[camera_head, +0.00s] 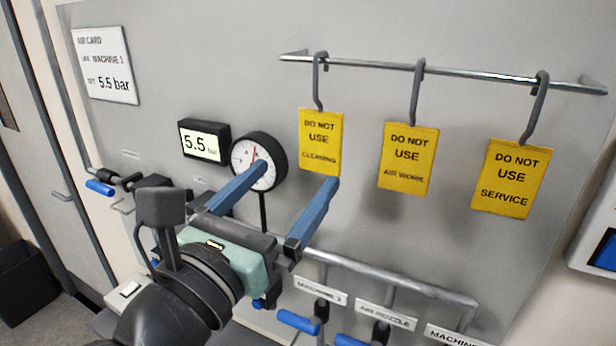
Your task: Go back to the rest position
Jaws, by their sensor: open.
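My gripper (290,183) is open and empty, with its two blue fingers spread apart in front of the grey panel (240,60). The left fingertip overlaps the round pressure gauge (270,142) in the picture. The right fingertip overlaps the lower edge of the yellow "DO NOT USE CLEANING" tag (321,135). I cannot tell how far the fingers are from either one. My gripper hides part of the panel and piping behind it.
"AIR WORK" (408,160) and "SERVICE" (510,180) tags hang from hooks on a metal rail (460,72). A display (203,142) reads 5.5. Blue-handled valves (298,322) and a pipe (390,278) lie below. A card (105,65) is upper left.

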